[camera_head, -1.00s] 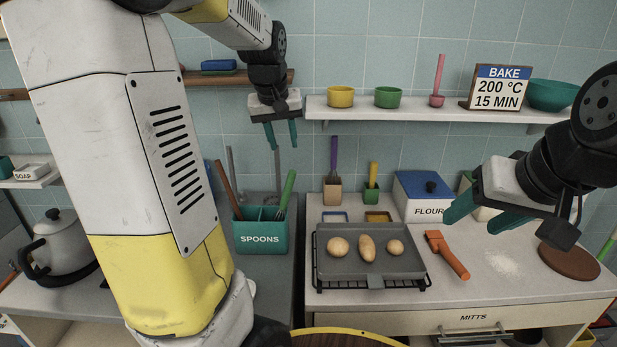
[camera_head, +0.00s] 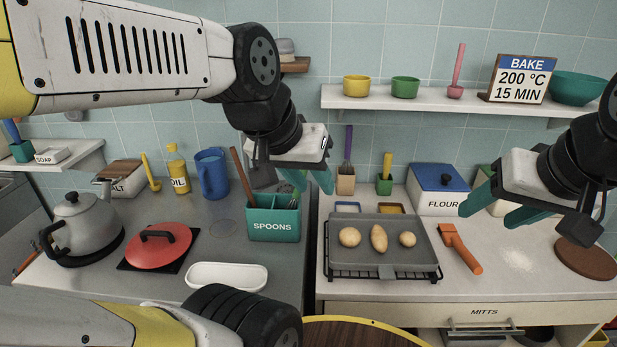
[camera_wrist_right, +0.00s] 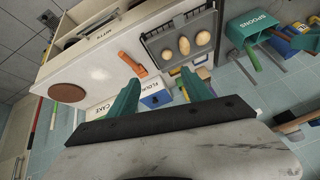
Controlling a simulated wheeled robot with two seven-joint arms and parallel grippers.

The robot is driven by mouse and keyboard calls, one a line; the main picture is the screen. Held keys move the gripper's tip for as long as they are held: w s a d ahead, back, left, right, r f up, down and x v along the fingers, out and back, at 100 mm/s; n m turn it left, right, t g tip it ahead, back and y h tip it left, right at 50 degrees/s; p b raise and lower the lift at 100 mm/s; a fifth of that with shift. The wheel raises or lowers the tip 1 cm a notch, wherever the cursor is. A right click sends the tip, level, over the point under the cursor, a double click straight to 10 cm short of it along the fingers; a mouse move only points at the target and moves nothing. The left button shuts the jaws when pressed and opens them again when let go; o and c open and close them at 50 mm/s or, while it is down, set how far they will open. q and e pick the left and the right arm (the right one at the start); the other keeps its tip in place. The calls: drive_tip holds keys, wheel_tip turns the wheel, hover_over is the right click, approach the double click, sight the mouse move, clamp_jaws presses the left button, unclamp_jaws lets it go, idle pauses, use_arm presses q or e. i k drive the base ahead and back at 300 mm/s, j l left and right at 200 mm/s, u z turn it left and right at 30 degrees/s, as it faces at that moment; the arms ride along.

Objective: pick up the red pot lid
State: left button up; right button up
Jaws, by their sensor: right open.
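The red pot lid (camera_head: 160,246), with a dark handle on top, lies on a black square plate at the left of the counter in the head view. It is between the kettle and the white dish. My left gripper (camera_head: 312,184) is open and empty above the spoons box, well to the right of the lid and higher. My right gripper (camera_head: 490,214) is open and empty over the right counter, far from the lid. Its two fingers also show in the right wrist view (camera_wrist_right: 160,80), where the lid is not in view.
A grey kettle (camera_head: 82,232) stands left of the lid, a white dish (camera_head: 227,276) right of it. An oil bottle (camera_head: 177,170) and blue jug (camera_head: 212,174) stand behind. The spoons box (camera_head: 274,226) and potato tray (camera_head: 380,262) are further right. My left arm crosses above.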

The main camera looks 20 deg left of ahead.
sight(161, 244)
drive_tip(key=u, duration=1.95)
drive_tip(key=i+j, duration=0.15)
drive_tip(key=j, duration=0.15)
drive_tip(key=i+j, duration=0.2)
drive_tip(key=j+u, duration=0.05)
drive_tip(key=j, duration=0.05)
